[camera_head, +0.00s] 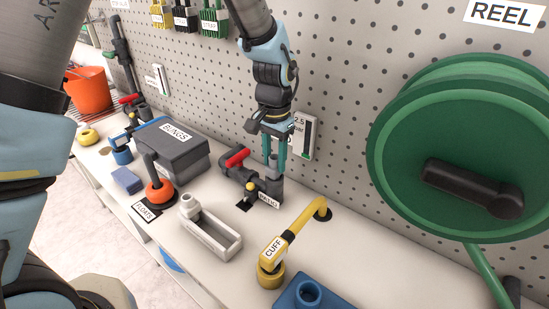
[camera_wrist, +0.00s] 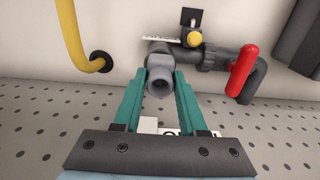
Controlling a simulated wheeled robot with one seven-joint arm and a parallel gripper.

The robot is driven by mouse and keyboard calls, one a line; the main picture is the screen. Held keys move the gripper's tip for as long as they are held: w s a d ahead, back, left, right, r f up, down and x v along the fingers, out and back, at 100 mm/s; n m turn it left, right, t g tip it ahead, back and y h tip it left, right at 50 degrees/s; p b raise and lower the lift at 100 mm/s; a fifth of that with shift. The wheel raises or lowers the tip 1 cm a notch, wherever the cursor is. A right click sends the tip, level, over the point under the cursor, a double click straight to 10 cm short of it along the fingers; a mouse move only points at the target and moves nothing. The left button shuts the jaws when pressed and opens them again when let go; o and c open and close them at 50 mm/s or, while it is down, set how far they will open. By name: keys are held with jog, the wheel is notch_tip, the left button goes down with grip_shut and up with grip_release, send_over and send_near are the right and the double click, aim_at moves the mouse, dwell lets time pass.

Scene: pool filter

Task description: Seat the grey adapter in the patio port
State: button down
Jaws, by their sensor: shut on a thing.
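My gripper (camera_head: 275,150) points down beside the pegboard, its two teal fingers shut on the grey adapter (camera_head: 273,161). In the wrist view the adapter (camera_wrist: 160,83) is a short grey tube with an open round end between the fingertips (camera_wrist: 161,92). The adapter is over the dark grey pipe fitting (camera_head: 270,187) with a red-handled valve (camera_head: 237,157). In the wrist view this fitting (camera_wrist: 158,58) shows just beyond the adapter. A small label (camera_head: 268,199) on the fitting is too small to read surely. I cannot tell whether adapter and fitting touch.
A yellow CUFF pipe (camera_head: 293,238) stands to the right of the fitting. A grey tray (camera_head: 212,237), an orange float (camera_head: 159,191) and a dark BUNGS box (camera_head: 175,150) are to the left. The green reel (camera_head: 460,140) hangs on the pegboard. A blue block (camera_head: 310,294) is at the front.

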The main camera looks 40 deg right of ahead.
jog(key=shift+f, duration=0.2)
jog(key=shift+c, duration=1.9)
grip_release()
jog(key=shift+r, duration=0.1)
notch_tip(320, 180, up, 5)
jog(key=p, duration=0.3)
jog(key=shift+p, duration=0.4)
